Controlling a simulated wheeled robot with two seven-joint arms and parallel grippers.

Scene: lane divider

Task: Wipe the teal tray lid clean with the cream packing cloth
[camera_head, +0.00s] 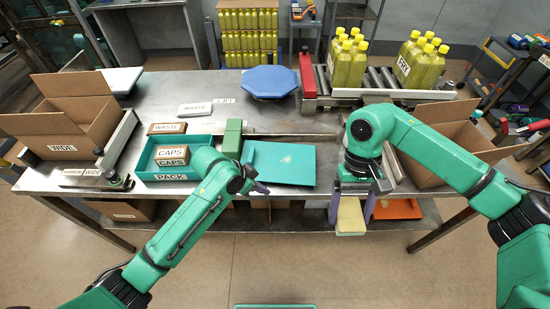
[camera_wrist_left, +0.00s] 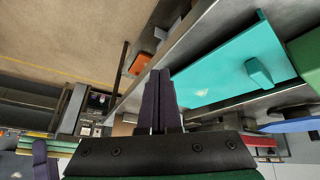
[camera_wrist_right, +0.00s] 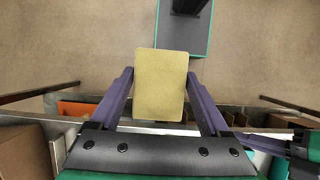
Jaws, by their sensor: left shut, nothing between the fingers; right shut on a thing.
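The teal tray lid (camera_head: 290,163) lies flat near the table's front edge, with a small pale smudge on its surface. It also shows in the left wrist view (camera_wrist_left: 235,55), with the smudge and a raised teal block on it. My left gripper (camera_head: 264,188) is shut and empty by the lid's front left corner; its fingers show together in the left wrist view (camera_wrist_left: 160,75). My right gripper (camera_head: 350,205) points down at the table's front edge, right of the lid. It is shut on the cream packing cloth (camera_head: 350,217), a flat rectangle between its fingers (camera_wrist_right: 160,80).
A teal tray (camera_head: 148,160) with labelled boxes stands left of the lid, beside a green block (camera_head: 232,138). A blue octagonal plate (camera_head: 270,82) is behind. Open cartons (camera_head: 75,115) stand at both ends. A conveyor (camera_head: 385,85) with yellow bottles is at back right.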

